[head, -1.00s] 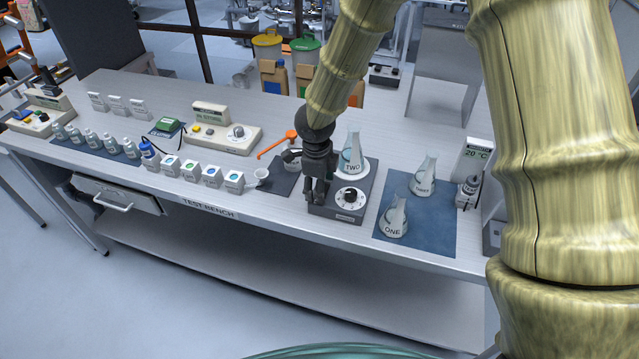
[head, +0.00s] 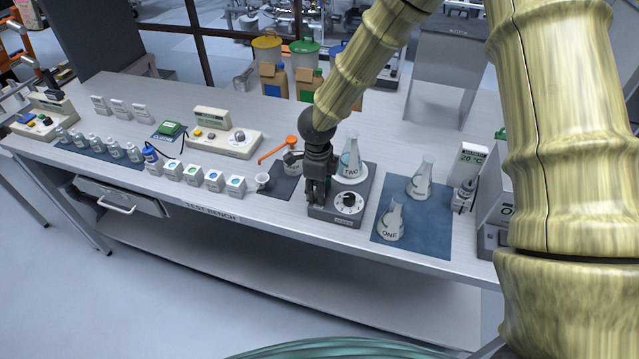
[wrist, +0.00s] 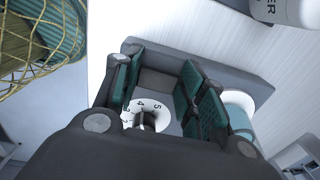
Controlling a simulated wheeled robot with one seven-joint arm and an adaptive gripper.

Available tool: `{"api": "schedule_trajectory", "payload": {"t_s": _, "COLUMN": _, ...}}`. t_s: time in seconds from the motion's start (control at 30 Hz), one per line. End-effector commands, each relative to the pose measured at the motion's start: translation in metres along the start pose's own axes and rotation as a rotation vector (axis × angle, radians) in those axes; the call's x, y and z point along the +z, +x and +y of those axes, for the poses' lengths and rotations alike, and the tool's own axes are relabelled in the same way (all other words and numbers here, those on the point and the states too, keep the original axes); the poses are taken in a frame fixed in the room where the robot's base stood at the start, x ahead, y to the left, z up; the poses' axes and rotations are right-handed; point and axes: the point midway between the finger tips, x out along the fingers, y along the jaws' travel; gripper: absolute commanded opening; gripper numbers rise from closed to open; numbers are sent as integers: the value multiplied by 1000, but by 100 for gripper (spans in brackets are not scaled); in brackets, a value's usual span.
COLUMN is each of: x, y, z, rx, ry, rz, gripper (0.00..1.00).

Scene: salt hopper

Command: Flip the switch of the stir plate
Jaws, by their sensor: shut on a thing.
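The stir plate (head: 331,214) is a dark grey box near the front edge of the bench. Its round dial (head: 348,201) faces the front and a flask marked TWO (head: 351,160) stands on its white top. My gripper (head: 319,199) points down at the plate's front left, beside the dial. In the wrist view my gripper (wrist: 157,92) has its green-padded fingers a little apart over the plate (wrist: 243,82); the numbered dial (wrist: 138,111) shows partly. The gripper is shut on a part of the plate. The switch itself is hidden by my gripper.
A blue mat (head: 421,237) with flasks lies close on the right. An orange-handled item (head: 278,149) and a small white cup (head: 262,180) are on the left. Several small boxes (head: 213,181) stand further left.

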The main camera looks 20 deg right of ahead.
Motion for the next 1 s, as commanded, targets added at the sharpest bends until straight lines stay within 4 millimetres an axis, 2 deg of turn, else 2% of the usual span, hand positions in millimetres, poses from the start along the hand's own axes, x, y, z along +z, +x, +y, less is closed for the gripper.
{"api": "schedule_trajectory", "payload": {"t_s": 0.5, "x": 0, "y": -2, "z": -3, "rx": 103, "ry": 4, "rz": -4, "gripper": 17}}
{"api": "schedule_trajectory", "payload": {"t_s": 0.93, "x": 0, "y": 0, "z": -4, "rx": 110, "ry": 3, "rz": -2, "gripper": 17}}
{"api": "schedule_trajectory", "payload": {"t_s": 0.97, "x": 0, "y": 0, "z": -4, "rx": 110, "ry": 3, "rz": -2, "gripper": 46}}
{"api": "schedule_trajectory", "payload": {"t_s": 1.0, "x": 0, "y": 0, "z": -5, "rx": 110, "ry": 3, "rz": -2, "gripper": 54}}
